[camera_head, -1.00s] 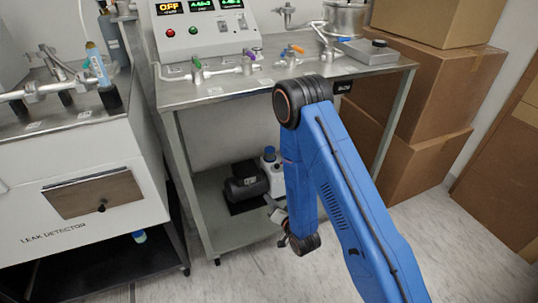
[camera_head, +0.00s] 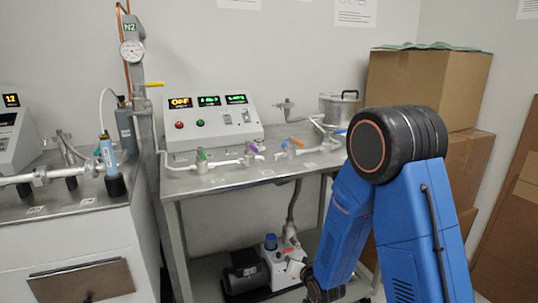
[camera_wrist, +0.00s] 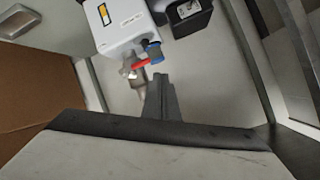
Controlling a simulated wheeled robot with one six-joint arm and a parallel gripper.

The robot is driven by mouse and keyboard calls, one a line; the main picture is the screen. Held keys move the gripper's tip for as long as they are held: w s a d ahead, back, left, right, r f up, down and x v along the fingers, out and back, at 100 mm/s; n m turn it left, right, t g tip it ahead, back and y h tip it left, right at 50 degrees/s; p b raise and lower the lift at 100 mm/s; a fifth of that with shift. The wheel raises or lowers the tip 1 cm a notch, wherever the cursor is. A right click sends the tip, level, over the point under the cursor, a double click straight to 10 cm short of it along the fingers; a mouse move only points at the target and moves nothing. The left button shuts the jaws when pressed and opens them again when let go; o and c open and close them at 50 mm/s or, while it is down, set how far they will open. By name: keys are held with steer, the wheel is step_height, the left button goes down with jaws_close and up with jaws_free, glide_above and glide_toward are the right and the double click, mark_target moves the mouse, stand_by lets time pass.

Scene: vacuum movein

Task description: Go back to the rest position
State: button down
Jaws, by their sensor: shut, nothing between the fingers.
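My blue arm (camera_head: 415,225) is folded in front of the bench in the head view, with its black elbow joint raised and the forearm hanging down beside the bench. My gripper shows in the wrist view (camera_wrist: 160,82) as narrow grey fingers close together, with nothing seen between them. Beyond the fingertips is a white pump (camera_wrist: 122,28) with a blue cap and a red part. I cannot tell whether the fingers touch it. In the head view the pump (camera_head: 284,268) stands on the bench's lower shelf, next to the lower end of my arm.
The steel bench (camera_head: 235,182) carries a control box (camera_head: 212,120) and several valves with coloured handles. Cardboard boxes (camera_head: 425,85) are stacked on the right. A leak detector cabinet (camera_head: 75,240) stands on the left. The bench legs and shelf edges are close around my gripper.

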steer(key=s+d+r+n+g+h, duration=0.1)
steer(key=s+d+r+g+h, duration=0.1)
steer(key=s+d+r, duration=0.5)
steer(key=s+d+r+g+h, duration=0.1)
steer(key=s+d+r+g, duration=0.1)
steer(key=s+d+r, duration=0.65)
steer(key=s+d+r+g, duration=0.1)
steer(key=s+r, duration=0.2)
steer(key=s, duration=0.4)
steer(key=s+d+r+n+g+h, duration=0.1)
steer(key=s+d+r, duration=0.1)
steer(key=s, duration=0.6)
steer(key=s+d+r+g, duration=0.1)
steer(key=s+r, duration=0.3)
steer(key=s, duration=0.4)
steer(key=shift+s+d, duration=0.15)
steer(key=shift+d, duration=0.5)
